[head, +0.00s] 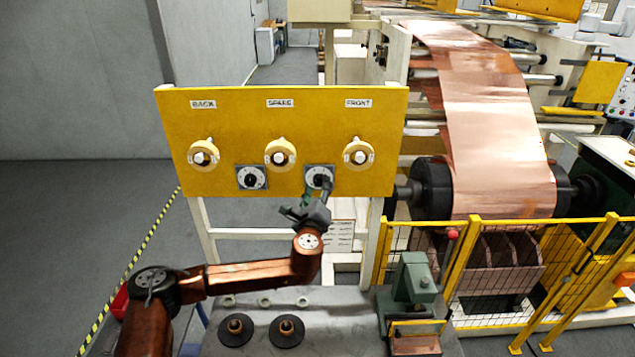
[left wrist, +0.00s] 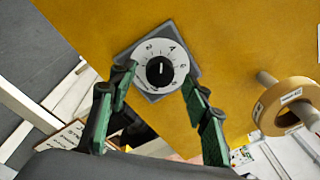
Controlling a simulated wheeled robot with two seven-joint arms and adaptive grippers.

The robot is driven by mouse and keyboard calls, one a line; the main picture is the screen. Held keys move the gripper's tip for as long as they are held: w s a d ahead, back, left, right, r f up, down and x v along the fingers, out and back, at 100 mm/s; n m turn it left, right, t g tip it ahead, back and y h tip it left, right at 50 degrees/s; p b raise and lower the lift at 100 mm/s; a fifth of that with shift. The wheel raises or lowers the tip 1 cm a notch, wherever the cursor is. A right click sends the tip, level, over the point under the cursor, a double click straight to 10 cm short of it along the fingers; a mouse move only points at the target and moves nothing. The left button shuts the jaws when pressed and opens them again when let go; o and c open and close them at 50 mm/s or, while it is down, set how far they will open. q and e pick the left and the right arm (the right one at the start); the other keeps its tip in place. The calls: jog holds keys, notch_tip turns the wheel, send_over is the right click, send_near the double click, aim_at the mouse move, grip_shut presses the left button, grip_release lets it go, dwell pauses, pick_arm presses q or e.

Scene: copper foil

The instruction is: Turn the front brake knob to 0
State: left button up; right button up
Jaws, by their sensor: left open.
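The yellow panel (head: 230,125) carries two dials below its spools. The right dial, nearer the FRONT label, has a black knob (head: 319,176) on a white numbered face. In the left wrist view this knob (left wrist: 160,71) sits on a tilted grey plate, its white pointer line roughly upright in the picture. My left gripper (head: 317,192) is in front of this dial. In the left wrist view its green-padded fingers (left wrist: 157,84) are open, one on each side of the dial, with nothing between them held. Part of the dial is hidden in the head view. My right gripper is not in view.
Another dial (head: 252,178) is left of it. Tape spools stick out under the labels BACK (head: 203,155), SPARE (head: 280,155) and FRONT (head: 358,154); one (left wrist: 290,104) is close right of my fingers. A grey bench (head: 335,325) is below; copper foil (head: 495,120) runs at right.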

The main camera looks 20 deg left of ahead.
pick_arm(q)
jog(key=shift+w+a, duration=0.1)
jog(key=shift+w, duration=0.8)
jog(key=shift+c, duration=0.3)
jog(key=shift+f, duration=0.1)
jog(key=c, duration=1.1)
